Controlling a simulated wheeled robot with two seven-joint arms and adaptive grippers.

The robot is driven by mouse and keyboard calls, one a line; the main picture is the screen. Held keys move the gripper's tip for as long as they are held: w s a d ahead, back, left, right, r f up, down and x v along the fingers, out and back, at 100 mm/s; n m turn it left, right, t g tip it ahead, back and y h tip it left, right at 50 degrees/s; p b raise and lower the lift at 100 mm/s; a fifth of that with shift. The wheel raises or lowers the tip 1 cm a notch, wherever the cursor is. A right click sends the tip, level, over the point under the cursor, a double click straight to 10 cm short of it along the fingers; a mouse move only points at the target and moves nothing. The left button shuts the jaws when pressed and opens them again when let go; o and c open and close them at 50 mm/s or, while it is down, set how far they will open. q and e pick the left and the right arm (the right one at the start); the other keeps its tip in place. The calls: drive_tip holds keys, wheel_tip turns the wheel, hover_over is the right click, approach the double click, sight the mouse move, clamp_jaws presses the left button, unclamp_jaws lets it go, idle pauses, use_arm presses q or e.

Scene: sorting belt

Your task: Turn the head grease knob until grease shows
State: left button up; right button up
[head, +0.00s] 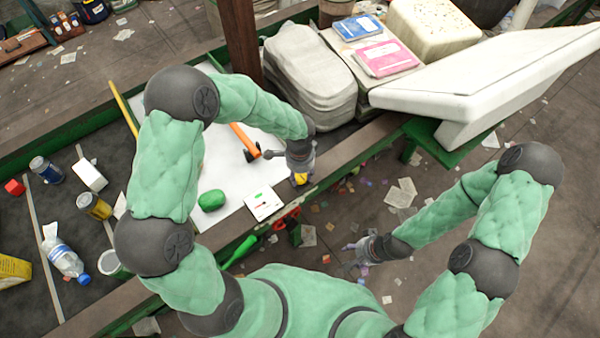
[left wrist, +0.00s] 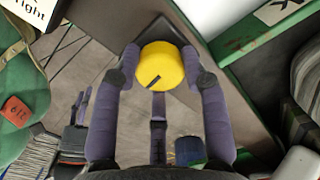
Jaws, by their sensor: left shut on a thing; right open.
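A round yellow knob (left wrist: 162,66) with a dark pointer line sits between the fingers of my left gripper (left wrist: 162,72) in the left wrist view. The fingers press on it from both sides. In the head view the knob (head: 299,179) shows only as a small yellow patch under my left gripper (head: 300,172), at the belt's near edge. I see no grease around it; most of its base is hidden. My right gripper (head: 362,254) is open and empty over the floor, to the right of the belt frame.
A white card (head: 263,201) with small coloured marks lies left of the knob. A green lump (head: 211,200) and an orange-handled hammer (head: 245,141) lie on the white sheet. Cans (head: 94,206) and a bottle (head: 64,255) lie on the dark belt. Litter covers the floor at right.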

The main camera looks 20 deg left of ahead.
sight(300, 175)
idle(0.5)
use_arm(q)
drive_tip(key=o, duration=1.2)
drive_tip(key=shift+c, duration=0.2)
drive_tip(key=shift+r, duration=0.6)
wheel_tip(300, 175, up, 11)
drive_tip(key=shift+f, duration=0.15)
